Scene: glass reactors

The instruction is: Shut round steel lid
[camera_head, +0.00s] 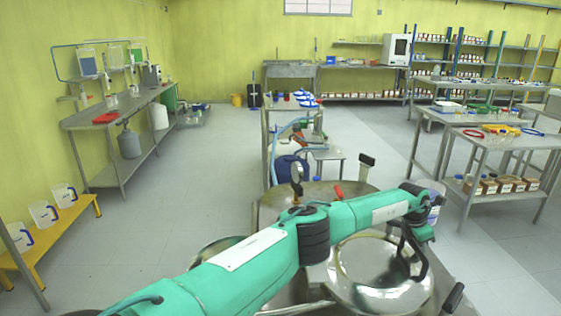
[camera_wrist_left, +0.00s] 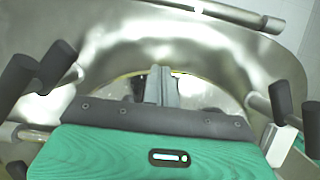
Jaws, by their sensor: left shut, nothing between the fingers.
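A round steel lid (camera_head: 352,289) with a bright raised rim lies at the bottom right of the head view, on top of a large steel vessel. My left gripper (camera_head: 411,262) points down over the lid's right side. In the left wrist view the gripper's fingers (camera_wrist_left: 162,86) are together and empty, in front of a curved steel surface (camera_wrist_left: 215,48). I cannot tell whether they touch the steel. My right gripper is not in view.
Black-ended clamp handles (camera_wrist_left: 60,62) stand around the steel in the wrist view, with another (camera_wrist_left: 281,100) at the right. A gauge (camera_head: 296,173) rises from the vessel top behind my arm. A steel table (camera_head: 490,141) stands to the right.

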